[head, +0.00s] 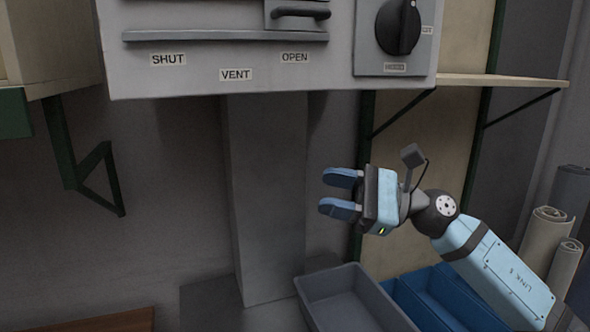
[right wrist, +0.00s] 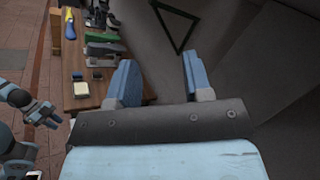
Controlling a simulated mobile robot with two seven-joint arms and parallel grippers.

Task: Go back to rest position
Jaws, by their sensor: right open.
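My right gripper (head: 328,193) is in the middle right of the head view, its blue fingers apart and pointing left, with nothing between them. It hangs in free air below the grey panel box and above the grey bin. In the right wrist view the same two fingers (right wrist: 160,75) frame an empty gap. My left gripper (right wrist: 36,110) shows small at the left edge of the right wrist view, away from the bench; its jaw opening is too small to judge. The head view does not show it.
The grey panel box (head: 200,75) carries a dark handle (head: 300,12) above the OPEN label and a black knob (head: 398,27). A grey bin (head: 350,285) and blue bins (head: 440,295) stand below. A shelf (head: 500,80) is at right. A wooden bench (right wrist: 85,65) holds tools.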

